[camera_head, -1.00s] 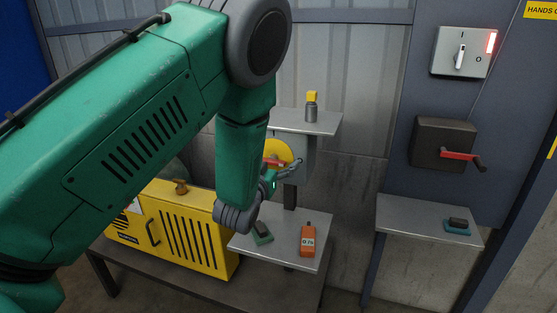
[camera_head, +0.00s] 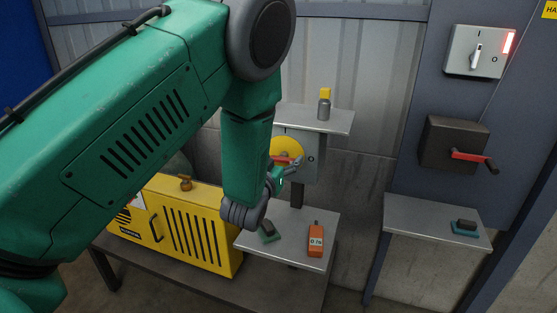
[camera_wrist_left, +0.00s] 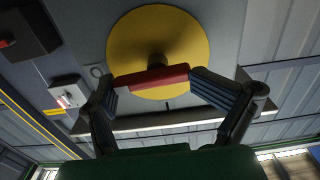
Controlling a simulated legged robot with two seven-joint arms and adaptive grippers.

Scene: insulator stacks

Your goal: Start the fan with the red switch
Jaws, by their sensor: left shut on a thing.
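The red switch (camera_head: 284,160) is a red bar handle on a yellow disc (camera_head: 287,147), set on a grey box (camera_head: 311,165) marked I and O. In the left wrist view the red handle (camera_wrist_left: 150,78) lies across the yellow disc (camera_wrist_left: 158,40). My left gripper (camera_head: 284,170) is at the switch, its two fingers closed on the ends of the red handle; it also shows in the left wrist view (camera_wrist_left: 152,86). My left arm hides part of the disc. My right gripper is not in view. No fan can be clearly made out.
A yellow slotted cabinet (camera_head: 190,230) stands below my arm. A shelf (camera_head: 290,222) holds an orange meter (camera_head: 316,241) and a dark green-based block (camera_head: 268,230). A small bottle (camera_head: 324,105) stands above the switch. Right: a grey switch (camera_head: 478,52) and a dark red-handled box (camera_head: 453,146).

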